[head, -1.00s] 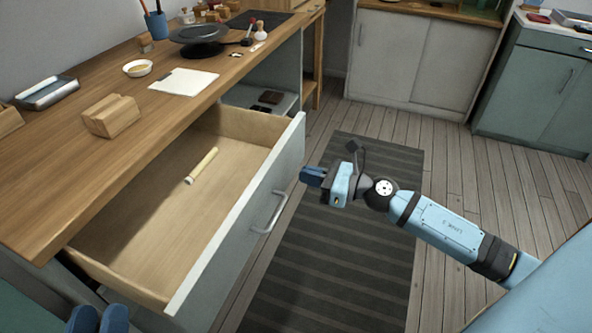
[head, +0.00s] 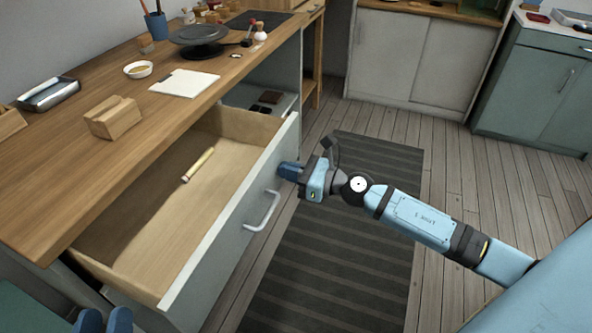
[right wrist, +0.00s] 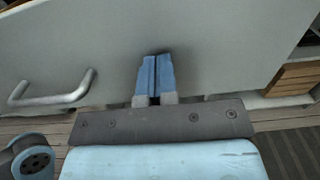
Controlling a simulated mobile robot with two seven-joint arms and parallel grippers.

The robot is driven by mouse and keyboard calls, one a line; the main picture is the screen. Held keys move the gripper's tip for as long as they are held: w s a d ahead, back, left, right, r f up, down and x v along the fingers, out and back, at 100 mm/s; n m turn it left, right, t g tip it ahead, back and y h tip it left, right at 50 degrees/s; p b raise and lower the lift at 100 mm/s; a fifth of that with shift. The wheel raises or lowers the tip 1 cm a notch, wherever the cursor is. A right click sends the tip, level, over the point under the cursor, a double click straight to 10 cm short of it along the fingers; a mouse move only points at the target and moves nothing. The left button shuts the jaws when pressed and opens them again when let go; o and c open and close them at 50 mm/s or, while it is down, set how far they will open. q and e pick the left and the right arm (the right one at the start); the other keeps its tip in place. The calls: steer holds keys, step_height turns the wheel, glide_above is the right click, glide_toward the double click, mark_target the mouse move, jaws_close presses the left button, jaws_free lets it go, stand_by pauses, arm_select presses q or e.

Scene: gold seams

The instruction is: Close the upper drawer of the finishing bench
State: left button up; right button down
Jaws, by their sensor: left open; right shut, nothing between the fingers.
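The upper drawer (head: 262,163) of the finishing bench (head: 62,150) stands part way out, with a pale rod (head: 198,164) lying inside. Its grey front has a metal bar handle (head: 263,213). My right gripper (head: 287,171) is shut and empty, its blue fingertips at the drawer front, right of and above the handle. In the right wrist view the shut fingers (right wrist: 155,75) point at the grey panel, apart from the handle (right wrist: 52,92); they look to be at or very near the panel. My left gripper (head: 104,320) is at the bottom left edge, open, partly cut off.
On the bench top are a wooden block (head: 113,117), a white sheet (head: 184,83), a small bowl (head: 138,69), a dark turntable (head: 200,40) and a metal tray (head: 48,93). A striped mat (head: 345,240) covers the floor beside the drawer. Cabinets stand at the back.

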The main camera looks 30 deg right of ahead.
steer(key=x, duration=0.2)
steer(key=p+x, duration=0.1)
steer(key=shift+w+a+r, duration=0.25)
steer(key=shift+w, duration=0.05)
steer(key=p+x, duration=0.1)
steer(key=x, duration=0.5)
steer(key=shift+w+a, duration=0.25)
steer(key=shift+w, duration=0.1)
steer(key=x, duration=1.1)
steer(key=shift+w+a+f, duration=0.15)
steer(key=shift+a+f, duration=0.05)
steer(key=shift+w+a, duration=0.15)
steer(key=shift+w, duration=0.05)
arm_select(q)
steer(key=shift+a+f+g+y, duration=0.3)
steer(key=shift+f+g+y, duration=0.1)
steer(key=shift+f, duration=0.55)
steer(key=shift+a+f+g+y, duration=0.25)
steer(key=shift+f+g+y, duration=0.15)
steer(key=shift+f, duration=0.5)
arm_select(e)
steer(key=shift+w+r, duration=0.1)
steer(key=shift+r, duration=0.1)
steer(key=shift+r, duration=0.15)
arm_select(q)
steer(key=shift+s+f, duration=0.1)
steer(key=shift+f, duration=0.05)
